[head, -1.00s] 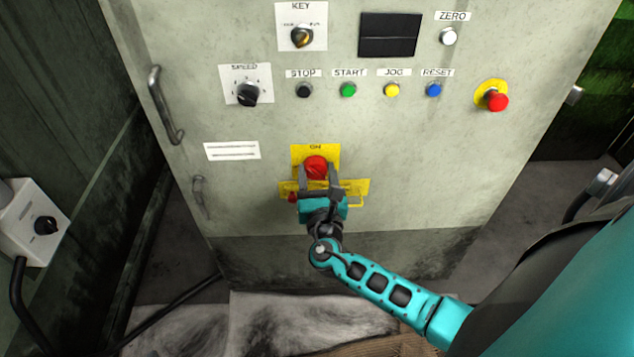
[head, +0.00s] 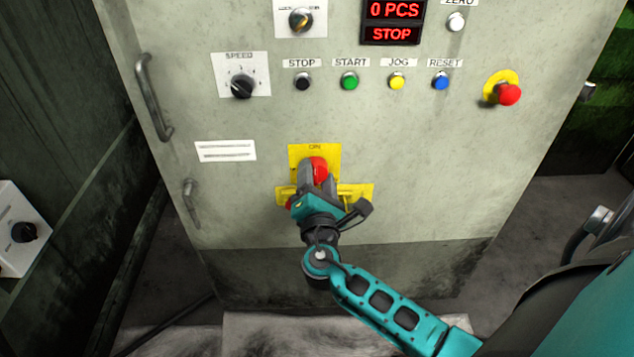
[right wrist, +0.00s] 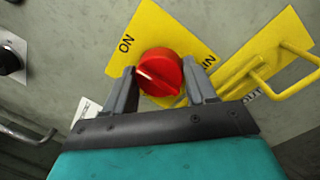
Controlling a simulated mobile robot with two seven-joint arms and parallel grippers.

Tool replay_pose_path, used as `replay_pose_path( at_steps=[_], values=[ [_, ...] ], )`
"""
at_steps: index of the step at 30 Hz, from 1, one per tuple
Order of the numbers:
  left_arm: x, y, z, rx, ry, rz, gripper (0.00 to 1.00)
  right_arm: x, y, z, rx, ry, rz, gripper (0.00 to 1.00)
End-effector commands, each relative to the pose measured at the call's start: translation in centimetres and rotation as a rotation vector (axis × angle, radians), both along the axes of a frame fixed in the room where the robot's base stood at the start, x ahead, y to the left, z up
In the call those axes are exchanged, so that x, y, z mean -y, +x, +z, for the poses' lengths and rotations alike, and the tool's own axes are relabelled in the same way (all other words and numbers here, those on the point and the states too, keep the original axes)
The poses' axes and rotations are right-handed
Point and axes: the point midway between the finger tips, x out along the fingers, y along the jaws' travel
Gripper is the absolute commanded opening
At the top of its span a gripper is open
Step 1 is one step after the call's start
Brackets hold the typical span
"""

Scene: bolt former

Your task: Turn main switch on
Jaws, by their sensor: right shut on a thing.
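The main switch is a red rotary knob (head: 319,170) on a yellow plate (head: 300,154) marked ON, low on the grey cabinet front. My right gripper (head: 317,178) is shut on the red knob, one finger on each side, and its body is tilted. In the right wrist view the red knob (right wrist: 161,73) sits between the two grey fingers (right wrist: 162,88), with the ON lettering at its upper left. The display (head: 393,22) at the top is lit red and reads 0 PCS and STOP. My left gripper is not in view.
Above the switch is a row of stop, start, jog and reset buttons (head: 349,81). A speed dial (head: 242,85) is at the left and a red emergency button (head: 508,94) at the right. A yellow bracket (head: 357,193) lies beside my right gripper.

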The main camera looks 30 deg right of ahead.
Motion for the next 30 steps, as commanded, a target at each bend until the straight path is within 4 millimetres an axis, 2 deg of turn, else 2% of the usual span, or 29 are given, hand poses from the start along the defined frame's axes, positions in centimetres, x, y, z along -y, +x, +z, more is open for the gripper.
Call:
replay_pose_path(
  at_steps=[18,19,26,30],
  values=[
    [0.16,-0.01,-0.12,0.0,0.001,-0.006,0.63,-0.03,0.02,0.02,0.021,0.035,0.001,0.25],
    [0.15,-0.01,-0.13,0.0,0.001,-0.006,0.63,-0.03,0.01,0.03,0.021,0.035,0.001,0.59],
    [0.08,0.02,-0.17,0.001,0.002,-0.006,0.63,-0.02,0.01,0.02,0.02,0.033,0.0,0.81],
    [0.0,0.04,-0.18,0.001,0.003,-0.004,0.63,-0.01,0.01,0.01,0.02,0.033,0.0,0.81]
  ],
)
